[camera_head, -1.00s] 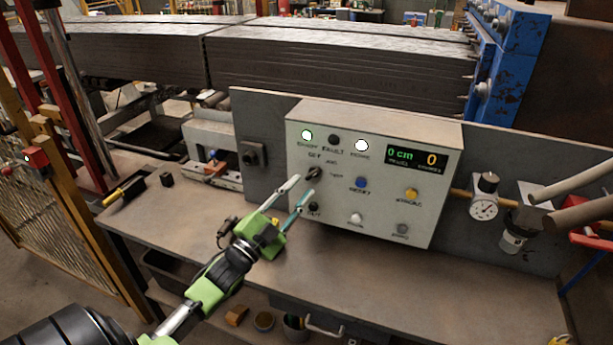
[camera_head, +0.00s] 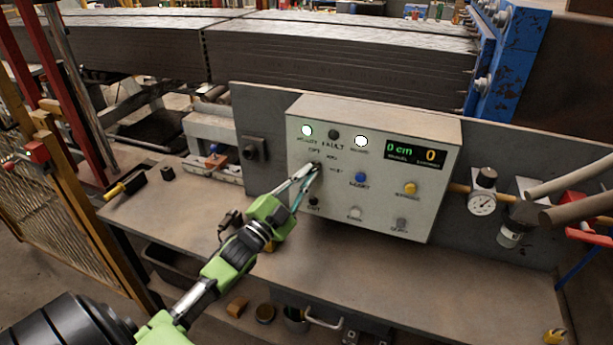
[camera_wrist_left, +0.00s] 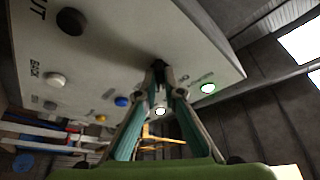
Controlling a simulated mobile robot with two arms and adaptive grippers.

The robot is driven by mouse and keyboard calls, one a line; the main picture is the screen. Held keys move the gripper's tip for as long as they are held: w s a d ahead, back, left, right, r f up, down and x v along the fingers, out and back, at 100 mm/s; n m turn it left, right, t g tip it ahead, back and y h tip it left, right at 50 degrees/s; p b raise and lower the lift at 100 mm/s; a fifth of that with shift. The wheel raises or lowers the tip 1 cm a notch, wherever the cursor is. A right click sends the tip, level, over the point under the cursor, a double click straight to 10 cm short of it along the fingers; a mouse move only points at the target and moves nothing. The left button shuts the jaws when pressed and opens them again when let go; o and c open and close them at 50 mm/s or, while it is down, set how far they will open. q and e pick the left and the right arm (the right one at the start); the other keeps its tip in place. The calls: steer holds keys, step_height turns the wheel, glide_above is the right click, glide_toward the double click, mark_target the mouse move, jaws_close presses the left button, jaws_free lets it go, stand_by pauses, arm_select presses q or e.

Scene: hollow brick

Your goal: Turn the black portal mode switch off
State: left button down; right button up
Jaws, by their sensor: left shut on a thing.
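The black mode switch (camera_head: 316,165) is a small knob on the left part of the front of the pale control box (camera_head: 436,205), below the lamps. My left gripper (camera_head: 313,170) reaches up to it from the lower left, and its fingertips are closed on the knob. In the left wrist view the two fingers (camera_wrist_left: 158,72) come together on the dark switch (camera_wrist_left: 159,64), and the fingertips hide much of it. I cannot read which way the knob points. My right gripper is not in view.
The box also has a blue button (camera_head: 361,179), a yellow button (camera_head: 409,188), a black button (camera_head: 313,201) and a display (camera_head: 415,154). A green lamp (camera_head: 307,131) and a white lamp (camera_head: 361,141) are lit. The bench (camera_head: 400,285) in front is mostly clear.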

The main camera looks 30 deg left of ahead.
arm_select(q)
steer(key=shift+n, duration=0.3)
steer(key=shift+f+n, duration=0.1)
steer(key=shift+n, duration=0.2)
steer(key=n+y+b, duration=0.1)
steer(key=n+y, duration=0.1)
steer(key=n, duration=0.2)
steer(key=shift+d+t, duration=0.15)
steer(key=shift+t, duration=0.25)
steer(key=n+y, duration=0.1)
steer(key=n, duration=0.2)
steer(key=n+y, duration=0.2)
steer(key=n, duration=0.1)
steer(key=shift+w+d, duration=0.1)
steer(key=shift+d, duration=0.05)
steer(key=shift+n+y, duration=0.6)
steer(key=shift+n, duration=0.1)
steer(key=c, duration=2.2)
jaws_free()
steer(key=shift+o, duration=0.2)
